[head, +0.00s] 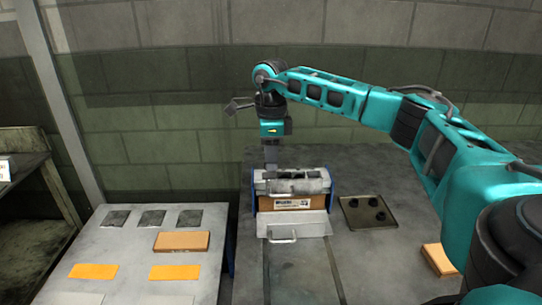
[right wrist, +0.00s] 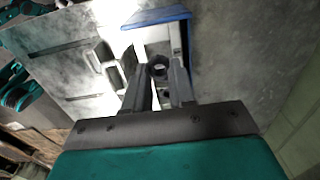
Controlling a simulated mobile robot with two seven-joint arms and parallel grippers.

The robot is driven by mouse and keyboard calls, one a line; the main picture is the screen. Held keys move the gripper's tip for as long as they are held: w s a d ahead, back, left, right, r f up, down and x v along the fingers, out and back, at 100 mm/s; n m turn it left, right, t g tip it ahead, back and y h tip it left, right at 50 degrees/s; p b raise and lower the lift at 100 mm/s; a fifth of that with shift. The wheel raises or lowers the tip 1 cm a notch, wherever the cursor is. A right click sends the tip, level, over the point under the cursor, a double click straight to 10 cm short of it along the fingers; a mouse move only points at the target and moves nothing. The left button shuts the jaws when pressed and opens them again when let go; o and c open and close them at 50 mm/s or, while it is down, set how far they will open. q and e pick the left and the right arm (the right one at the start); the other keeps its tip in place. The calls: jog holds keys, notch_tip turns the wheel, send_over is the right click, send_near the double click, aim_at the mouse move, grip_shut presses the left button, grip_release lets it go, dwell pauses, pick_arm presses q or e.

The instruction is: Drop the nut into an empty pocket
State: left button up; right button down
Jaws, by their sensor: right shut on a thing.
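My right gripper (head: 270,166) points down at the back left of the bolt former (head: 265,205), a box with blue sides and a grey metal top. In the right wrist view its fingers (right wrist: 160,84) are shut on a dark nut (right wrist: 158,71), whose hole faces the camera. The blue edge of the former (right wrist: 160,16) is just beyond the fingertips there. In the head view the nut is hidden. The pockets cannot be made out clearly. A dark tray (head: 378,221) to the right of the former holds a few small dark round parts. My left gripper is out of view.
A plate with a handle (head: 310,224) lies at the front of the former. A pale table (head: 130,246) at left carries dark squares, orange pads and a brown block (head: 181,241). Another brown block (head: 439,259) lies at right. The grey bench is otherwise clear between these.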

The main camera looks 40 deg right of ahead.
jog(key=shift+f+p, duration=0.1)
jog(key=shift+p, duration=0.55)
dwell(1.2)
jog(key=shift+f+b, duration=0.3)
jog(key=shift+f, duration=0.6)
dwell(0.4)
jog(key=c, duration=0.9)
grip_release()
jog(key=shift+o, duration=0.2)
jog(key=shift+r, duration=0.1)
notch_tip(320, 180, up, 13)
jog(key=shift+p, duration=0.4)
